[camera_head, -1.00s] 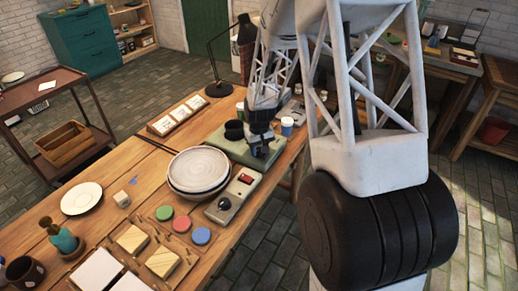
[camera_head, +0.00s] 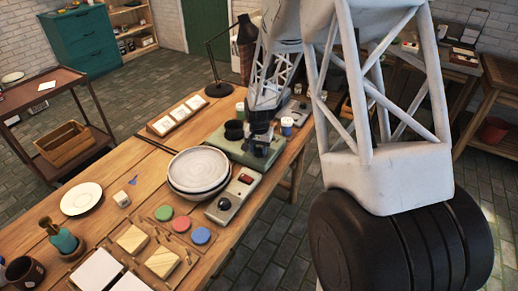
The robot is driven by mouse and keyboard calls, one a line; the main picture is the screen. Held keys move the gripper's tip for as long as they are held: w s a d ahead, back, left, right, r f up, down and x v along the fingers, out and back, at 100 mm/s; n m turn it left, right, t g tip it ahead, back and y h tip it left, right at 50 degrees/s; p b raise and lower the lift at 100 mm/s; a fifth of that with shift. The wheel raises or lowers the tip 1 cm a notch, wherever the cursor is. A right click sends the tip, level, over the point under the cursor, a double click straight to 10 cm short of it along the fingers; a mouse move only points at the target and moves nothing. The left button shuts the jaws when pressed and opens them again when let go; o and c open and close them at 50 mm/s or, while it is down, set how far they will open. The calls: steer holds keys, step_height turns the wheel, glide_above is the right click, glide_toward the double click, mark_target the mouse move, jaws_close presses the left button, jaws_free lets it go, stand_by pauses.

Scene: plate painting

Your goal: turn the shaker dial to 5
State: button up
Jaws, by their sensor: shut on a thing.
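The shaker (camera_head: 222,142) is a low green-grey unit on the bench, with dark round holders on its top. My gripper (camera_head: 261,150) is at its right end, low against the unit and pointing down. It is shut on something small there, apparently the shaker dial. The dial, its numbers and its pointer are hidden behind the fingers, so its setting cannot be read.
Stacked pale plates (camera_head: 199,170) and a grey control box (camera_head: 234,196) with a black knob and red switch stand in front of the shaker. A blue-and-white cup (camera_head: 287,127) is close on my gripper's right. A black lamp (camera_head: 219,88) stands behind.

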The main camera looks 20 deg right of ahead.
mark_target(259, 149)
steer(key=shift+r+m, duration=0.1)
steer(key=shift+m, duration=0.2)
steer(key=o, duration=0.9)
steer(key=shift+r, duration=3.85)
steer(key=shift+r, duration=0.1)
